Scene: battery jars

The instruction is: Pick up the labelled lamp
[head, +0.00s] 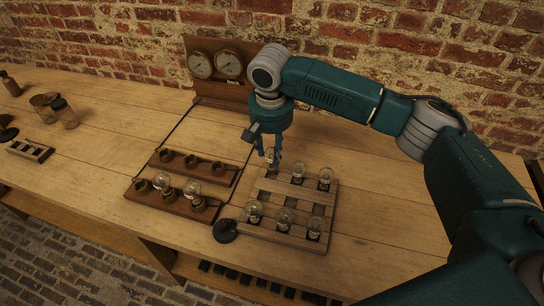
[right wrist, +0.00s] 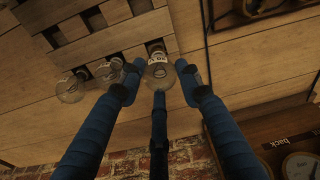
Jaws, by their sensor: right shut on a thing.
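My right gripper (head: 271,152) points down over the back left corner of a wooden lamp rack (head: 252,232). It is shut on a clear glass lamp (head: 271,164) there. In the right wrist view the held lamp (right wrist: 158,74) is between the fingers (right wrist: 158,75), with a pale label whose dark print I cannot read surely. Its base is at a slot of the rack; I cannot tell whether it is raised. Other lamps (head: 298,174) (head: 325,177) stand along the rack's back row, and several more (head: 285,217) along the front. My left gripper is not in view.
Two wooden socket strips (head: 194,167) (head: 172,203) lie left of the rack; the front one holds two lamps. A dark round object (head: 225,231) sits at the rack's front left corner. A board with two gauges (head: 230,65) stands behind. Jars (head: 64,112) stand far left.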

